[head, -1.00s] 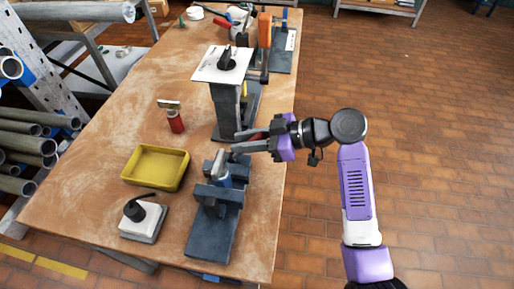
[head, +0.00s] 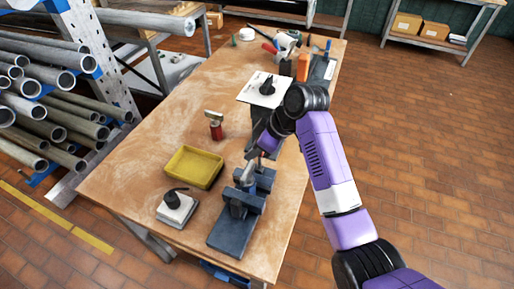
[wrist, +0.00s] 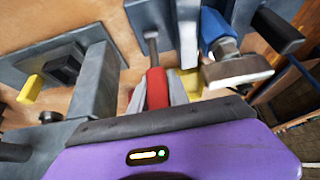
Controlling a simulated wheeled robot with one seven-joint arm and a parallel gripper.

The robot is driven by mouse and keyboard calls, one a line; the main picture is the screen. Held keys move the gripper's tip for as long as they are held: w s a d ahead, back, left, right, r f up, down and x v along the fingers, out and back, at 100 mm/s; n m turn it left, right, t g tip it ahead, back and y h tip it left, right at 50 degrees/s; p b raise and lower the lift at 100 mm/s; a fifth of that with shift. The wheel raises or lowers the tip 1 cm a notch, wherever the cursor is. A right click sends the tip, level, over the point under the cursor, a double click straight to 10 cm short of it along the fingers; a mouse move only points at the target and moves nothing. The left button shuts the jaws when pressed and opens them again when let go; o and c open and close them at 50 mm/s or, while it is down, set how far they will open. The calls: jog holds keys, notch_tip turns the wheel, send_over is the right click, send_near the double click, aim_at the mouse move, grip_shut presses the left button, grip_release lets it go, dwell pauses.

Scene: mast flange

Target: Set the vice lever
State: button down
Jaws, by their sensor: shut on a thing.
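The dark grey-blue vice (head: 233,232) stands at the table's near right edge, with a blue piece with a metal end (wrist: 218,35) held in it. The vice lever (wrist: 156,88) has a red grip on a thin metal rod that runs into a grey block in the wrist view. My gripper (wrist: 157,98) has its grey fingers on both sides of the red grip and is shut on it. In the head view my gripper (head: 257,155) is just behind the vice; my arm partly covers it, and the lever cannot be made out there.
A yellow tray (head: 195,167), a red-handled tool (head: 216,131) and a white block with a black lever (head: 177,208) stand left of the vice. A stand with a white plate (head: 256,91) rises close behind my gripper. The floor at right is clear.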

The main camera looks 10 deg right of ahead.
jog(key=shift+a, duration=0.1)
dwell(0.3)
jog(key=c, duration=1.2)
grip_release()
jog(key=shift+w, duration=0.1)
jog(key=shift+c, duration=0.2)
jog(key=b+v, duration=0.1)
jog(key=v, duration=0.6)
jog(key=shift+r, duration=0.35)
jog(key=shift+d, duration=0.2)
